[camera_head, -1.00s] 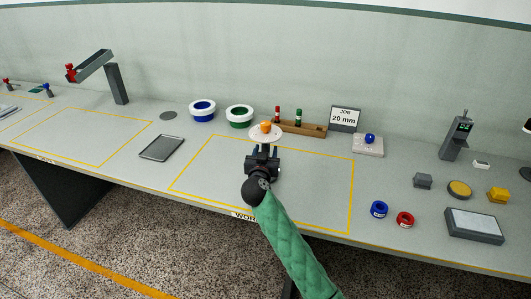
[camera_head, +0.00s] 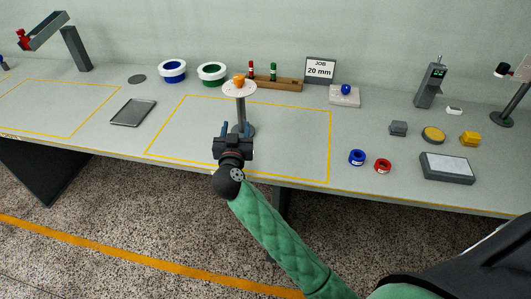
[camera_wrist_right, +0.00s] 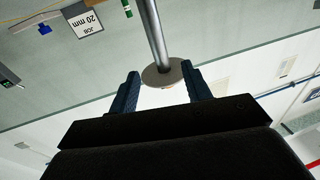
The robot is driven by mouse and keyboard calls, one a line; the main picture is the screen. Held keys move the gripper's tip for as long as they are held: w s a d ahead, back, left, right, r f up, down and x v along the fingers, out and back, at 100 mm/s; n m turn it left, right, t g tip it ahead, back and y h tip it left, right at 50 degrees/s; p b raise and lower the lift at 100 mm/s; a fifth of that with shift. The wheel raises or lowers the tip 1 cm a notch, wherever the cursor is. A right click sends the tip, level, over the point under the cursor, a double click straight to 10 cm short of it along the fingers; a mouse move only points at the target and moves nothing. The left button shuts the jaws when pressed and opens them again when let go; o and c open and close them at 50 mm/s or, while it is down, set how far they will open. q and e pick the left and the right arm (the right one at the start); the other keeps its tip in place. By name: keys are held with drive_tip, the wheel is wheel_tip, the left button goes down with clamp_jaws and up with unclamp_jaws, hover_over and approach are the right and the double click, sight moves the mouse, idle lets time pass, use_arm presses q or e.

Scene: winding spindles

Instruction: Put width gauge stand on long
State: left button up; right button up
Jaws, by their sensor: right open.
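An upright post (camera_head: 241,112) stands inside the yellow outline, with a pale round disc (camera_head: 233,90) and an orange knob (camera_head: 239,79) on top. No label shows whether this is the width gauge stand, and nothing is marked "long". My right gripper (camera_head: 235,131) is open at the near side of the post, below the disc. In the right wrist view, the post (camera_wrist_right: 152,30) and disc (camera_wrist_right: 162,73) appear between the spread fingers of the right gripper (camera_wrist_right: 160,78); contact cannot be told. My left gripper is out of view.
A "JOB 20 mm" sign (camera_head: 320,69), a wooden rack (camera_head: 283,83) and a pale block with a blue knob (camera_head: 344,96) stand behind. An upright device with a green display (camera_head: 430,84) is right. Blue (camera_head: 357,157) and red (camera_head: 383,166) rings lie right of the outline.

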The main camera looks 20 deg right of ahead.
drive_tip(key=s+a+r+n+t+y, duration=0.1)
drive_tip(key=s+a+n+t+y, duration=0.2)
drive_tip(key=s+a+n+y, duration=1.25)
drive_tip(key=s+f+m+g+y, duration=0.1)
drive_tip(key=s+f+g+y, duration=0.3)
drive_tip(key=f+g, duration=0.6)
drive_tip(key=s+d+f+m+g+h, duration=0.3)
drive_tip(key=s+d+f, duration=0.4)
drive_tip(key=s, duration=0.3)
drive_tip(key=s+d+f+m+g+h, duration=0.4)
drive_tip(key=s+d+f+g+h, duration=0.1)
drive_tip(key=s+f, duration=0.4)
drive_tip(key=s+d+h, duration=0.1)
drive_tip(key=s+h, duration=0.1)
drive_tip(key=shift+d+f+g+h, duration=0.25)
drive_tip(key=shift+d+g+h, duration=0.05)
drive_tip(key=shift+d+h, duration=0.1)
